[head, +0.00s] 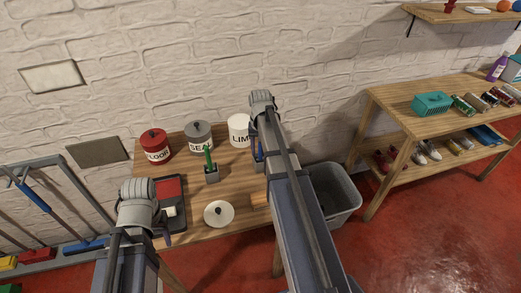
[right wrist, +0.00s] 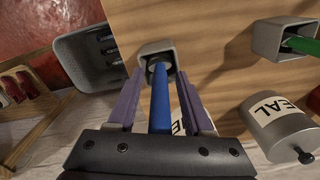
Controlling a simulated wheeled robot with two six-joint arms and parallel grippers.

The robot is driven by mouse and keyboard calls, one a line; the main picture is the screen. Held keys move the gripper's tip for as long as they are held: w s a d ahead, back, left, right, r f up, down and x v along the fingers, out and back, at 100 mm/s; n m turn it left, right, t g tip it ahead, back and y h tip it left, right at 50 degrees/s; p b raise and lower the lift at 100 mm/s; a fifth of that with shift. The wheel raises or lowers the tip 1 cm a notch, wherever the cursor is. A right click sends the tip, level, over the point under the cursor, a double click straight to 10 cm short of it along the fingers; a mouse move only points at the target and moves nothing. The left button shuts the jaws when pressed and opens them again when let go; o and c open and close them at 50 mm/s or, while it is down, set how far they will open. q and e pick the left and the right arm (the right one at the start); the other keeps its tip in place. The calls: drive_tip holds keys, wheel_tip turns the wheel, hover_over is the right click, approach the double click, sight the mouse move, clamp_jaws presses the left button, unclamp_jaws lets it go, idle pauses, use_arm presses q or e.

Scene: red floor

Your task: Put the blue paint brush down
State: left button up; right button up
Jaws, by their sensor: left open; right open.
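The blue paint brush (right wrist: 160,104) stands with its lower end in a grey square cup (right wrist: 146,49) on the wooden table (head: 190,236). My right gripper (right wrist: 158,78) is open around the handle, with a purple finger on each side and gaps beside the handle. In the head view the right gripper (head: 256,142) is at the table's right side, and my arm hides most of the cup there. My left gripper (head: 166,238) is open by the table's front left; its fingers are mostly hidden behind its wrist.
A green brush (head: 208,158) stands in another grey cup (head: 212,175). Red (head: 155,147), grey (head: 198,136) and white (head: 239,131) labelled cans line the back. A white lid (head: 218,213) and a red-and-black tray (head: 167,190) lie in front. A grey bin (head: 336,190) stands right of the table.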

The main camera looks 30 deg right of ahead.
drive_tip(key=shift+r, duration=0.15)
wheel_tip(320, 180, up, 12)
drive_tip(key=p, duration=1.2)
drive_tip(key=shift+a, duration=0.1)
drive_tip(key=s+a+n, duration=0.5)
drive_tip(key=s+a, duration=0.3)
drive_tip(key=a, duration=0.7)
drive_tip(key=s+a+n+h, duration=0.1)
drive_tip(key=s+a+n, duration=0.4)
drive_tip(key=a, duration=1)
drive_tip(key=s, duration=0.3)
drive_tip(key=shift+s+a, duration=0.15)
drive_tip(key=shift+s, duration=0.1)
